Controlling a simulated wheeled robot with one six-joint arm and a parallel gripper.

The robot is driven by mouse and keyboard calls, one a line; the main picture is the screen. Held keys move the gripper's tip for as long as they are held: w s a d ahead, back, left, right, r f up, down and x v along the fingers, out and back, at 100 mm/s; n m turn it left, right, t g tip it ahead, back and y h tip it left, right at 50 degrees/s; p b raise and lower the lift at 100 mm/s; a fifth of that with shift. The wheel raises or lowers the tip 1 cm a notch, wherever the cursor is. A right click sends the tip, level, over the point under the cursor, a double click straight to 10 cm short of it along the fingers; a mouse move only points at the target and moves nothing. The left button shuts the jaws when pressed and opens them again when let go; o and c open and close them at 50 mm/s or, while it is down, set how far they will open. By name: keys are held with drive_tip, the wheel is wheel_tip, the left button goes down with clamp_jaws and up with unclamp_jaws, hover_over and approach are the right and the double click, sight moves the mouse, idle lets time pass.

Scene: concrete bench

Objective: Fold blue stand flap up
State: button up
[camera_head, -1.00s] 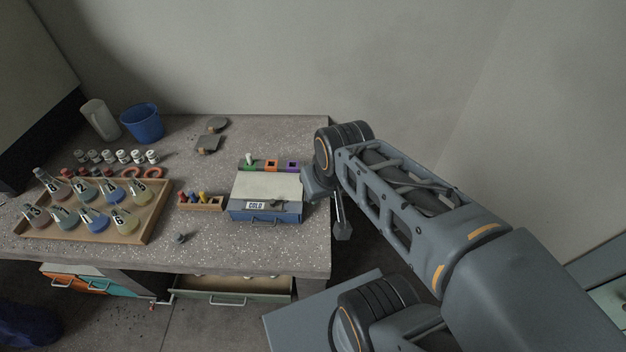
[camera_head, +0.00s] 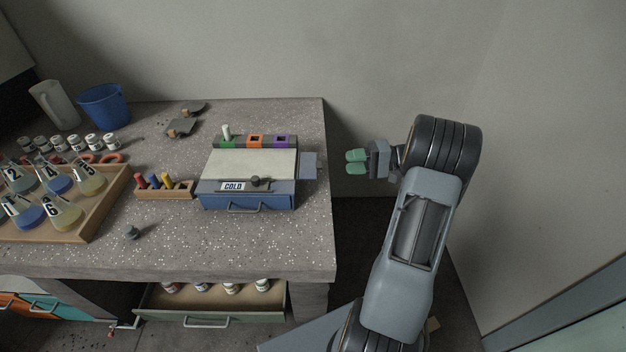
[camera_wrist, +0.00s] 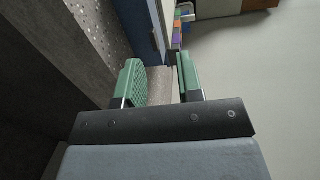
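The blue stand (camera_head: 225,203) is a low box with a cream top, a blue front with a handle and a COLD label, on the bench. A flat grey-blue flap (camera_head: 309,165) sticks out roughly level from its right side, over the bench's right edge. My gripper (camera_head: 355,162), with green finger pads, is to the right of the flap, apart from it, pointing left. In the wrist view my gripper (camera_wrist: 160,80) has its fingers spread with a gap between them. The blue stand (camera_wrist: 138,25) shows at the top there; I cannot clearly make out the flap.
Green, orange and purple sockets (camera_head: 255,141) line the stand's back. A small rack of coloured pegs (camera_head: 165,192) and a wooden tray of flasks (camera_head: 95,220) stand to the left. An open drawer (camera_head: 208,317) holds several jars below.

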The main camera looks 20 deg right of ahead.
sight(313, 165)
drive_tip(key=shift+t+y, duration=0.3)
drive_tip(key=shift+t, duration=0.5)
drive_tip(key=x, duration=0.3)
drive_tip(key=f+b+x, duration=0.1)
drive_tip(key=x, duration=0.3)
drive_tip(key=w+f+b+x, duration=0.1)
drive_tip(key=x, duration=0.3)
drive_tip(key=shift+d+f, duration=0.1)
clamp_jaws()
